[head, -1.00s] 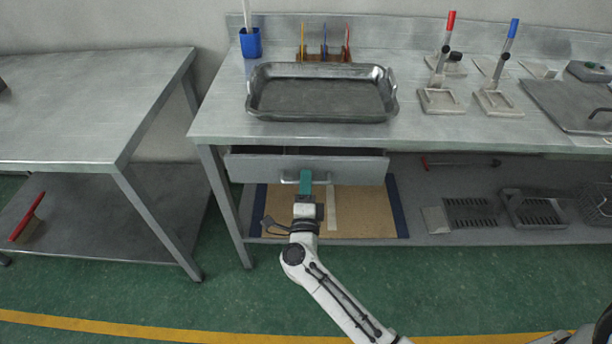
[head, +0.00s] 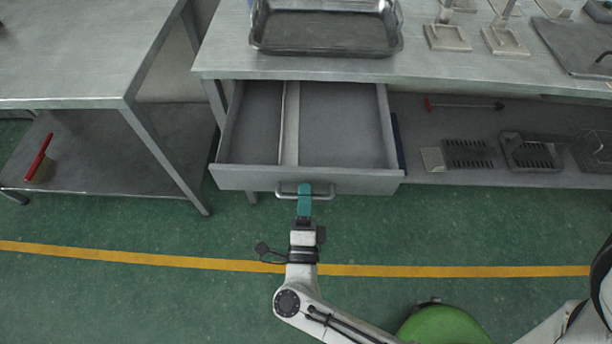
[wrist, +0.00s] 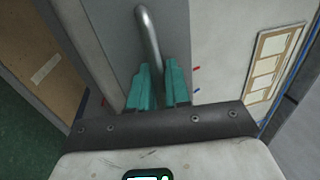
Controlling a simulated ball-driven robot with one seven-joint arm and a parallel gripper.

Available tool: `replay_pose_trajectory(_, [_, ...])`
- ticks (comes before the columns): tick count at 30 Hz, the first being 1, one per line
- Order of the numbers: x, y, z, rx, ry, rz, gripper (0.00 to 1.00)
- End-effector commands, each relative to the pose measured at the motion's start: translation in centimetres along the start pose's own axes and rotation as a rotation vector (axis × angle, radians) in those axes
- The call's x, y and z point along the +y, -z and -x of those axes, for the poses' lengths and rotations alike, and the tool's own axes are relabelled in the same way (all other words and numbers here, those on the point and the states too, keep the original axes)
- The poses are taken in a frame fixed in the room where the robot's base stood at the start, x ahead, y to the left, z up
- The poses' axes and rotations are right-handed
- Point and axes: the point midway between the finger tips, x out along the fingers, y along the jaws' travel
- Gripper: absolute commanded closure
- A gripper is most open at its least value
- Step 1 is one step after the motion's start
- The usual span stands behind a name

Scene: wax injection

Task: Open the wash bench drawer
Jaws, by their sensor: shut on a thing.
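The wash bench drawer (head: 350,181) is pulled well out from under the bench top (head: 480,62). Its grey inside shows, with a lengthwise divider (head: 290,125), and both compartments look empty. My gripper (head: 304,190) has teal fingers and is shut on the bar handle (head: 326,188) at the middle of the drawer front. In the wrist view the teal fingers (wrist: 158,88) sit on both sides of the metal handle (wrist: 148,30), close against the drawer front.
A metal tray (head: 326,48) stands on the bench above the drawer. Another steel table (head: 80,50) stands at the left, with a red-handled brush (head: 39,160) on its lower shelf.

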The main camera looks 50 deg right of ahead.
Motion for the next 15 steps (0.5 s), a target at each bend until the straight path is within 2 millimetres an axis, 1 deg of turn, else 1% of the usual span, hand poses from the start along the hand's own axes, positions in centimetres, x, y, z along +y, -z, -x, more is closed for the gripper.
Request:
replay_pose_trajectory(1, [0.1,0.0,0.6,-0.002,-0.004,0.001,1.00])
replay_pose_trajectory(6, [-0.1,0.1,1.4,0.000,-0.003,0.002,1.00])
replay_pose_trajectory(15, [-0.1,0.0,1.6,0.000,-0.004,0.002,1.00])
